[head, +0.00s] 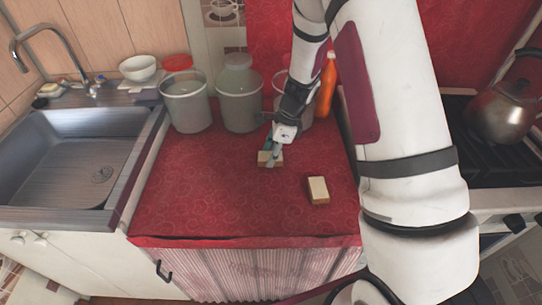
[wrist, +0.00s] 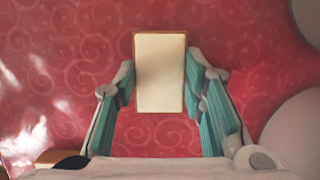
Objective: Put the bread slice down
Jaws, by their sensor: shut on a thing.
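A bread slice (wrist: 160,72), pale with a brown crust edge, is between the two fingers of my gripper (wrist: 160,85) in the wrist view. The fingers touch its left and right sides. In the head view the held slice (head: 264,159) shows under my gripper (head: 272,151), low at the red counter (head: 220,205); I cannot tell whether it touches the cloth. A second bread piece (head: 318,190), pale on top with a brown side, lies on the counter to the right and nearer the front edge. A brown edge of a piece also shows at the lower left of the wrist view (wrist: 52,157).
Several translucent containers (head: 187,108) stand along the back of the counter, with an orange bottle (head: 327,88) beside them. A sink (head: 75,160) is at left, a stove with a kettle (head: 503,108) at right. The counter's front left is clear.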

